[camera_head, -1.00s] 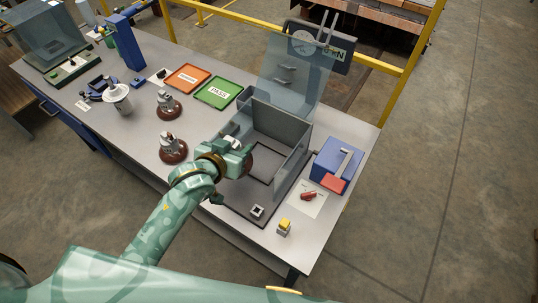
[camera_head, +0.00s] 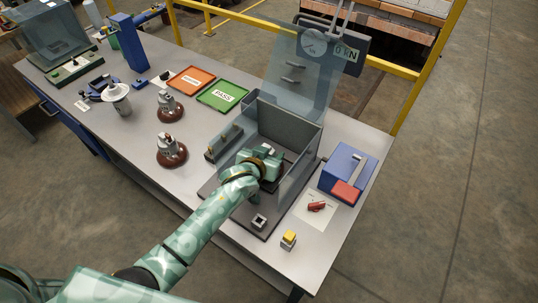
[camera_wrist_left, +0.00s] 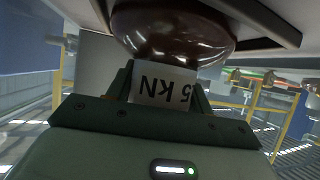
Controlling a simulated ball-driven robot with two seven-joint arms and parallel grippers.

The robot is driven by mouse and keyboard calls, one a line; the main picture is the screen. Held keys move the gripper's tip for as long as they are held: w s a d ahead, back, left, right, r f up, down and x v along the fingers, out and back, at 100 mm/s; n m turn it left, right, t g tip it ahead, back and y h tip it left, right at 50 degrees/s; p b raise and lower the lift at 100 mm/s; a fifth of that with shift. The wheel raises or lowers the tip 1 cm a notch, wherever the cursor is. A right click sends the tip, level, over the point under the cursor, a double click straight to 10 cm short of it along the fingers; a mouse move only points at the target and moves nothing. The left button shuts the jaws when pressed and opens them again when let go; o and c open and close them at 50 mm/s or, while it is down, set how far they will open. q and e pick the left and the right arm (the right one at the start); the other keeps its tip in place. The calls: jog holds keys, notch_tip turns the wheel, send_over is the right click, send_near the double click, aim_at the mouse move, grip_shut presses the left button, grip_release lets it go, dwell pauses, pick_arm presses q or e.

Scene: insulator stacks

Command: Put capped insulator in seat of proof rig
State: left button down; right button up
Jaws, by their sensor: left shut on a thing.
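My left gripper (camera_head: 268,165) is inside the proof rig (camera_head: 290,128), low between its clear guard walls. In the left wrist view the gripper (camera_wrist_left: 165,90) is shut on the insulator, whose glossy brown disc (camera_wrist_left: 172,35) shows beyond the fingers. A white band with "5 kN" lettering (camera_wrist_left: 165,84), upside down, sits between the fingers. In the head view the gripper and wrist mostly hide the held insulator. The rig's seat is hidden too, so I cannot tell whether the insulator touches it. My right gripper is not in view.
Two brown insulators (camera_head: 171,150) (camera_head: 170,107) stand left of the rig. The rig's raised clear guard (camera_head: 300,75) is behind, with a 0 kN gauge (camera_head: 315,45). A blue box (camera_head: 345,168) stands to the right. Green (camera_head: 222,96) and orange (camera_head: 186,81) trays lie behind left.

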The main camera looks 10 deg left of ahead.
pick_arm(q)
jog(key=shift+w+r, duration=0.1)
jog(key=shift+r, duration=0.1)
jog(key=shift+f, duration=0.15)
jog(key=c, duration=0.6)
grip_release()
jog(key=shift+f, duration=0.1)
jog(key=shift+s+r+p, duration=0.3)
jog(key=shift+s+r, duration=0.05)
jog(key=shift+s, duration=0.1)
jog(key=p+v, duration=0.3)
jog(key=v, duration=0.8)
jog(key=shift+p, duration=0.35)
